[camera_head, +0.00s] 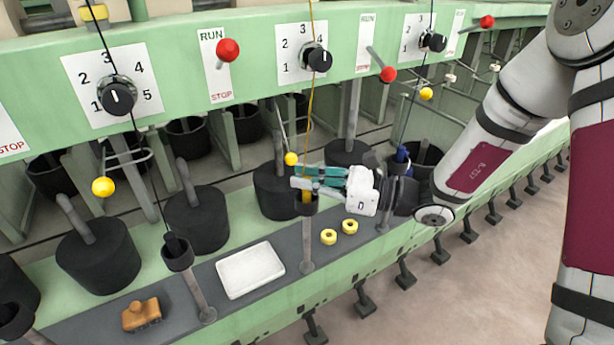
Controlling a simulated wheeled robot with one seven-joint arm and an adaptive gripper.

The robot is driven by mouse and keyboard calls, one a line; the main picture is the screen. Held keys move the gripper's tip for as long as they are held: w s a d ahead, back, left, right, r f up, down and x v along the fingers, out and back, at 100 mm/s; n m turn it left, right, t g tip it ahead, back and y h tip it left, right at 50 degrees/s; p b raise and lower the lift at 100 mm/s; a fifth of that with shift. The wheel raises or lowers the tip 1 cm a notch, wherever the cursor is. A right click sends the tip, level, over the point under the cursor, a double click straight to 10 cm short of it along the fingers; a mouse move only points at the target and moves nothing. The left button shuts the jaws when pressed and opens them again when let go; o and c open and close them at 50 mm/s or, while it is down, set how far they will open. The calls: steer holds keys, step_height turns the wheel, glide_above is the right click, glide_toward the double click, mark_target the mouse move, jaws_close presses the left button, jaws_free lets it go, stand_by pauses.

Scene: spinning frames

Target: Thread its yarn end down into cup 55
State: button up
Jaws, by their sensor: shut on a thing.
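A thin yellow yarn (309,100) hangs from above, passes in front of the middle dial and runs down to my gripper. My gripper (302,183) reaches in from the right with teal fingers, shut on the yarn end just above a small black cup (307,208) on a grey post. A yellow-orange piece (306,195) shows at the cup's mouth, below the fingers. I cannot tell how far it sits inside the cup. No number 55 is readable on any cup.
Other post cups stand at left (179,258) and behind my gripper. Black cans (97,257) with grey rods stand behind the ledge. A white tray (250,270), two yellow rings (329,237) and an orange-brown object (141,315) lie on the ledge. Red-knobbed levers (228,50) project above.

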steer(key=o, duration=0.8)
steer(key=v, duration=1.2)
steer(key=shift+s+r, duration=0.1)
